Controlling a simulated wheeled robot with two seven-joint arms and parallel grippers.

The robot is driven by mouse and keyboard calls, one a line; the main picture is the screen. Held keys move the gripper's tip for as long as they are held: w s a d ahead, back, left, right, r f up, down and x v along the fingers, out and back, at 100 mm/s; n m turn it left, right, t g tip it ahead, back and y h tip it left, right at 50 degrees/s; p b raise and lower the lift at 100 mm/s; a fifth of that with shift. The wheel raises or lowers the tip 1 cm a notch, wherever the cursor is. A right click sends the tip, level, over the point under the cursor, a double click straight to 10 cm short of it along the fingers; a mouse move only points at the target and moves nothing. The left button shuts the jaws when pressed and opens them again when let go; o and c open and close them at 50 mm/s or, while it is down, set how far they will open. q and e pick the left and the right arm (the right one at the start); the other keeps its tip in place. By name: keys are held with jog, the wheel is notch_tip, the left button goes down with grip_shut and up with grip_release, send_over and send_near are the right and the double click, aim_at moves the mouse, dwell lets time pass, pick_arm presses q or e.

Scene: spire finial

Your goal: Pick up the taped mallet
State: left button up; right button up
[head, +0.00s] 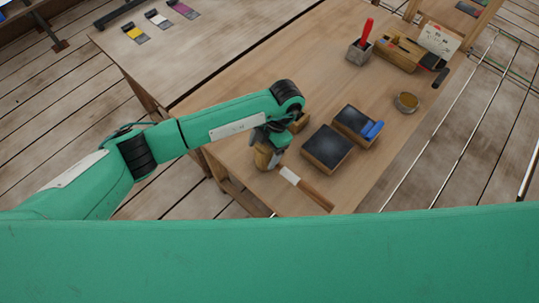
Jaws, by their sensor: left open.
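The taped mallet (313,193) lies near the front edge of the wooden workbench. Its wooden handle slants down to the right, with a band of white tape (290,176) near the head. A tan, rounded shape at the handle's upper left end looks like the mallet's head. My left gripper (265,148) is open and points down right over that head. The wrist and fingers partly cover it, so contact cannot be told. My right gripper is not in view.
Two dark-topped blocks (327,149) (352,127) lie right of the mallet, one with a blue roll (372,130) on it. A small round tin (406,102), a grey holder (359,53) with a red-handled tool and a wooden tool box (396,54) stand farther back. The bench's middle is clear.

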pick_arm(q)
jog(key=shift+s+a+f, duration=0.1)
jog(key=shift+a+f, duration=0.15)
jog(key=shift+f, duration=0.3)
jog(key=c, duration=1.2)
jog(key=shift+r, duration=0.1)
